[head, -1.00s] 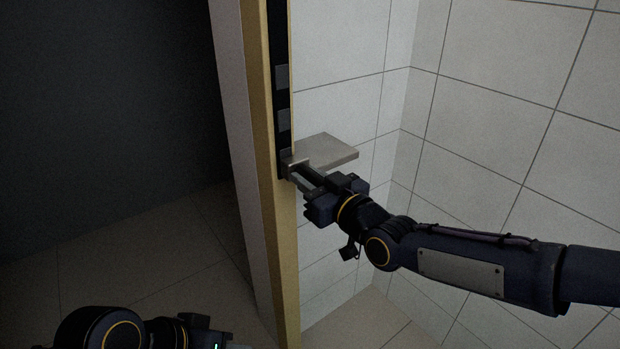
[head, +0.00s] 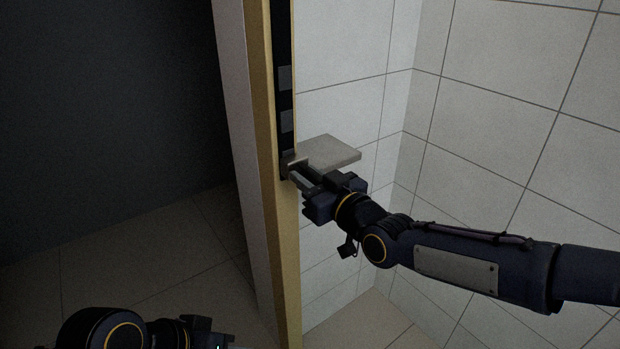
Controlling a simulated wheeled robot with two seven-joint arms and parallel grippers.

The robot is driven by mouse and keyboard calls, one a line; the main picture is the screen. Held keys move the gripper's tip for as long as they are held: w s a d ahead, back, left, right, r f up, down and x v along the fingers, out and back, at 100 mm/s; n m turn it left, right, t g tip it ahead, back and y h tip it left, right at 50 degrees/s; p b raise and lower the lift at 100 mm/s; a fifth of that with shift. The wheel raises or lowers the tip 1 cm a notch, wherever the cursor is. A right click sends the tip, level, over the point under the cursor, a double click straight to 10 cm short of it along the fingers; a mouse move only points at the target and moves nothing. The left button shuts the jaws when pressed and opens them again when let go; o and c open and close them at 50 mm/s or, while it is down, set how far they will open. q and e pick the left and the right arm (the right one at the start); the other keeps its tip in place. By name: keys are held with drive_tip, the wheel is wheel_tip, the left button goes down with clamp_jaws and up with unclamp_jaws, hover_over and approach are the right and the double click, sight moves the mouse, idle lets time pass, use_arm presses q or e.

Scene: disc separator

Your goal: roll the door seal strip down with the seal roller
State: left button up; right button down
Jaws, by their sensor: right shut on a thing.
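The door seal strip (head: 285,100) is a dark band running down the yellow-tan door edge, with several grey patches along it. Its lower end shows near the seal roller (head: 294,164). The roller is a small greyish piece at the strip's lower end; it looks to be against the strip, but the exact contact is too small to tell. My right gripper (head: 302,174) comes in from the right and is shut on the roller, hiding part of it. My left gripper (head: 222,346) is at the bottom edge, well below the strip, with its fingers mostly cut off.
The tall door (head: 268,240) stands upright across the middle. A flat grey slab (head: 332,151) sits just behind my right gripper. White tiled walls (head: 500,110) close off the right side. Dark open space and tiled floor (head: 130,260) lie to the left.

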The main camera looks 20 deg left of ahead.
drive_tip(key=shift+r+p, duration=1.6)
drive_tip(key=shift+r, duration=1.7)
wheel_tip(320, 180, up, 7)
drive_tip(key=p, duration=0.3)
drive_tip(key=shift+p, duration=0.3)
drive_tip(key=b+v, duration=0.1)
drive_tip(key=v, duration=0.5)
drive_tip(key=shift+s+d+b, duration=0.25)
drive_tip(key=shift+d+b, duration=0.05)
